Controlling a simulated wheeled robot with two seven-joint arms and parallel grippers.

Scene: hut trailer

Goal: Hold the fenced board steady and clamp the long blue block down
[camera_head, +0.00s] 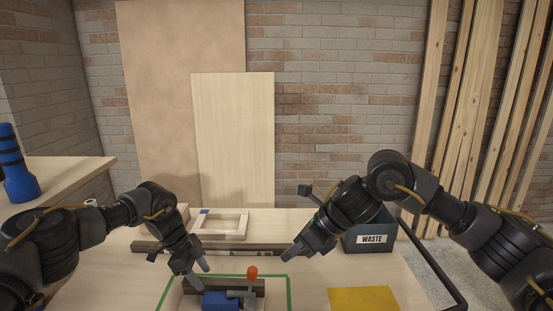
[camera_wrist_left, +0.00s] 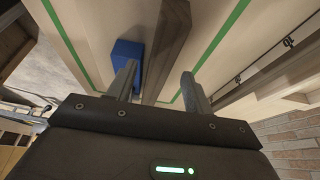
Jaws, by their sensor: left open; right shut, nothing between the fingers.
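The long blue block (camera_head: 220,301) lies at the bottom edge of the head view, in front of the dark fence (camera_head: 225,285) of the board. Both also show in the left wrist view, the blue block (camera_wrist_left: 127,54) beside the fence (camera_wrist_left: 174,45). A clamp with an upright orange-red handle (camera_head: 252,272) stands at the block's right end. My left gripper (camera_head: 194,275) is open, pointing down above the fence and block; its fingers also show in the left wrist view (camera_wrist_left: 160,86). My right gripper (camera_head: 291,259) is shut and empty, up and right of the clamp.
Green tape (camera_head: 288,284) outlines the work area. Behind lie a dark bar (camera_head: 230,248) and a pale wooden frame (camera_head: 219,225). A waste bin (camera_head: 371,238) stands at the right rear, with a yellow sheet (camera_head: 362,299) in front. The table between tape and sheet is clear.

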